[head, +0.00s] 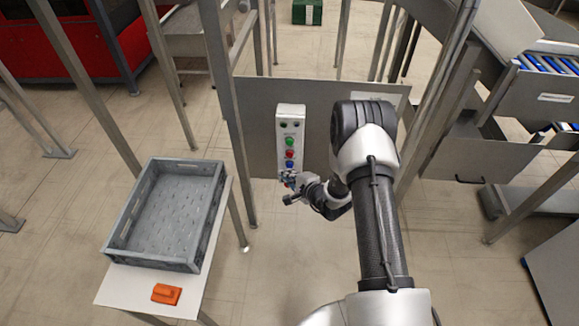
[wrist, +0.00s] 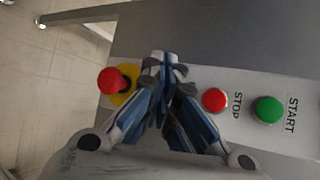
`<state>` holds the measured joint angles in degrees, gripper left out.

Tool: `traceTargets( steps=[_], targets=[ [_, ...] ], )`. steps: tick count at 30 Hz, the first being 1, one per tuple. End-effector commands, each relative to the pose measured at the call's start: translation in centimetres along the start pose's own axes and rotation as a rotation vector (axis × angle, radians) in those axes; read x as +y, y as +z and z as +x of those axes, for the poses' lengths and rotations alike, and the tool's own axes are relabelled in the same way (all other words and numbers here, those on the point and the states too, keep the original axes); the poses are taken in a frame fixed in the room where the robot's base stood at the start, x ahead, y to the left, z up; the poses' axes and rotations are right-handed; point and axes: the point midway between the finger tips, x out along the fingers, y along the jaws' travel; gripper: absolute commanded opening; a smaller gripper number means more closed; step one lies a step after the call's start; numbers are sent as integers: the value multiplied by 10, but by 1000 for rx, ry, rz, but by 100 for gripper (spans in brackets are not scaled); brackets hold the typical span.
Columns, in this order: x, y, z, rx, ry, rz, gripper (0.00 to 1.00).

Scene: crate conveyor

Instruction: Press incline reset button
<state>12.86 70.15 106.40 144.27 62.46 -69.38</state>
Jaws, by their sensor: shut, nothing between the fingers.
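The control box (head: 291,112) is a pale panel on a grey plate, with a column of buttons. In the head view a green button (head: 289,141) sits above a red one (head: 290,153), with a small blue spot, seemingly a button (head: 290,165), below. My gripper (head: 288,177) is shut and empty at the lower part of the panel. In the wrist view my gripper (wrist: 166,65) lies between the red STOP button (wrist: 215,100) and a red mushroom knob on a yellow base (wrist: 114,80). The green START button (wrist: 268,110) is beyond STOP. The fingers hide the panel between; I cannot tell if they touch it.
A grey crate (head: 118,250) stands on a white table (head: 210,268) at the left, with an orange object (head: 166,294) in front of it. Metal posts flank the panel. A roller conveyor (head: 548,66) is at the right. Bare floor lies between table and arm.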

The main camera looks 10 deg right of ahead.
Motion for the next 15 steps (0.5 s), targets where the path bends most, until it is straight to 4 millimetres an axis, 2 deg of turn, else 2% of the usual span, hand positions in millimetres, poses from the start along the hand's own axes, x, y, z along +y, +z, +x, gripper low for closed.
traceTargets(
  steps=[5, 15],
  targets=[
    [1, 1, -1, 0, 1, 1, 0],
    [17, 17, -23, -1, 2, 1, 0]
  ],
)
